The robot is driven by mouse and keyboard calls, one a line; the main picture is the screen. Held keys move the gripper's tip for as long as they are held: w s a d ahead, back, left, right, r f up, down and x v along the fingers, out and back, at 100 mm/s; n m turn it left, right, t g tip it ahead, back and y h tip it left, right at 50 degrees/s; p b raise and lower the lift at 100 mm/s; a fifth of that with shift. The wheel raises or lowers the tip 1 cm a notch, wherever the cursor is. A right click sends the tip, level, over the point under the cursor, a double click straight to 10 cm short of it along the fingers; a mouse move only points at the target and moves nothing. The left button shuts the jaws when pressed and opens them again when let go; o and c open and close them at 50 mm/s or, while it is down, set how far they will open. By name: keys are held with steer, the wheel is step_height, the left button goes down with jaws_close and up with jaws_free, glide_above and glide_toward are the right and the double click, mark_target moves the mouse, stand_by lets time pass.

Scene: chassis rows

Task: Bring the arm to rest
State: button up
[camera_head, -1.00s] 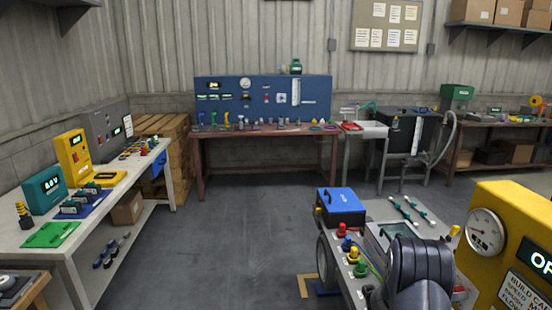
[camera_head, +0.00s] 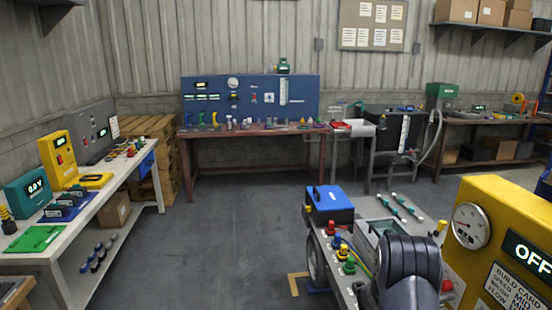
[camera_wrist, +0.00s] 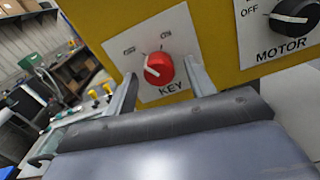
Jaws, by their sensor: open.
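My gripper (camera_wrist: 161,70) is open in the wrist view, its two fingers apart on either side of a red knob (camera_wrist: 158,71) marked KEY. The knob sits on a white plate on the yellow box (camera_wrist: 215,40). Whether the fingers touch the knob or the panel I cannot tell. In the camera_head view, the dark link of my arm (camera_head: 408,268) is bent beside the yellow box (camera_head: 495,215), whose display reads OFF; my gripper is hidden there.
A black MOTOR knob (camera_wrist: 292,14) is right of the key knob. A cart (camera_head: 375,228) with a blue case (camera_head: 329,203) and coloured plugs stands close to my arm. A white bench (camera_head: 85,215) runs along the left. Open floor (camera_head: 220,240) lies between.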

steer(key=a+m+b, duration=0.1)
steer(key=a+m, duration=0.1)
steer(key=a, duration=0.8)
steer(key=shift+s+a+m+b, duration=0.4)
